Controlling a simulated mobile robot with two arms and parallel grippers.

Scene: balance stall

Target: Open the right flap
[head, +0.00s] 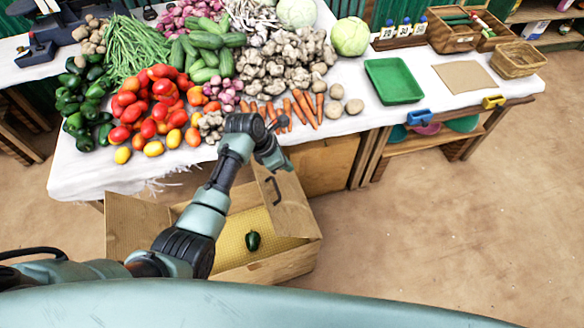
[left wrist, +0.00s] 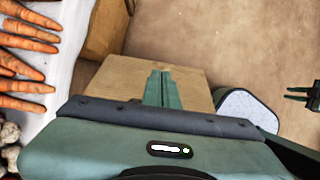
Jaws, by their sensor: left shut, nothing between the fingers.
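A wooden crate (head: 265,270) stands on the floor below the table, its inside partly open to view, with a dark green pepper (head: 253,240) on its yellow bottom. The right flap (head: 290,207) is raised at a slant on the crate's right side and bears a dark handle (head: 273,188). The left flap (head: 133,226) is also raised. My left gripper (head: 277,163) is at the right flap's upper end, shut and empty; whether it touches is unclear. In the left wrist view its closed fingers (left wrist: 159,88) lie over a wooden panel (left wrist: 196,84). My right gripper (left wrist: 299,93) shows at the right edge, fingers apart.
The table (head: 340,124) with a white cloth and heaped vegetables overhangs just behind the crate. Carrots (head: 305,108) lie near its front edge. A green tray (head: 393,80) and a basket (head: 517,60) stand further right. The floor right of the crate is clear.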

